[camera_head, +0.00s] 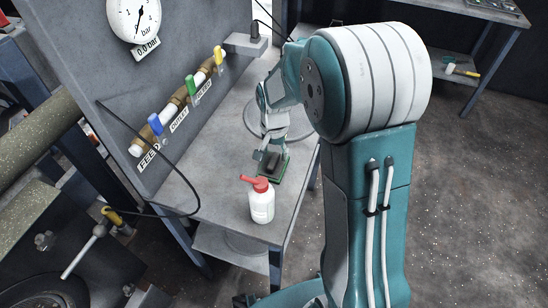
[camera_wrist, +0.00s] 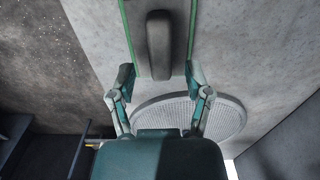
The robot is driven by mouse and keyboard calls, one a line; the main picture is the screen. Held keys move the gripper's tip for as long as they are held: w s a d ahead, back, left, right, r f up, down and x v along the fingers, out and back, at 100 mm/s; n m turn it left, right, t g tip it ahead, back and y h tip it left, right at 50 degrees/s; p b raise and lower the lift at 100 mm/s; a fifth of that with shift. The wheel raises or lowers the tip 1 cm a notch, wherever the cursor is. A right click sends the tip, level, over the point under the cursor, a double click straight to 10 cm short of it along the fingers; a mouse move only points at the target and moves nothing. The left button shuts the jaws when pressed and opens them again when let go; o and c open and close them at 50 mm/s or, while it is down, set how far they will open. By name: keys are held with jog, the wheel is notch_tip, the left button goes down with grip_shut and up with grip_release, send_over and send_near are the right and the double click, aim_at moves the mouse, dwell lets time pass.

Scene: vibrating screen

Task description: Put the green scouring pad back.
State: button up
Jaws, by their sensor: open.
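A flat pad with green edges and a dark raised handle (camera_wrist: 158,45) lies on the grey bench top; I take it to be the green scouring pad. It also shows in the head view (camera_head: 284,170), partly hidden by my gripper. My gripper (camera_wrist: 161,76) is open, its two fingers apart near the close end of the pad, one towards each green edge. The handle lies between and beyond the fingertips, and I see no finger closed on it. In the head view my gripper (camera_head: 268,155) points down over the pad.
A round mesh screen (camera_wrist: 225,112) lies on the bench beside my gripper. A white bottle with a red cap (camera_head: 261,203) stands near the bench's front corner. A panel with a gauge (camera_head: 134,18) and coloured valve handles (camera_head: 191,86) rises along the left. Another table (camera_head: 480,12) stands back right.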

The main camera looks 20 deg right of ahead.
aim_at(274, 158)
notch_tip(274, 158, up, 10)
jog(key=f, duration=0.1)
jog(key=s+r+n+t, duration=0.2)
jog(key=s+r, duration=0.3)
jog(key=s, duration=0.5)
jog(key=s+r+n+t, duration=0.3)
jog(key=s+r+n, duration=0.2)
jog(key=s, duration=0.6)
jog(key=shift+s+a+t, duration=0.25)
jog(key=shift+s+t, duration=0.05)
jog(key=shift+r, duration=0.1)
jog(key=shift+c, duration=0.5)
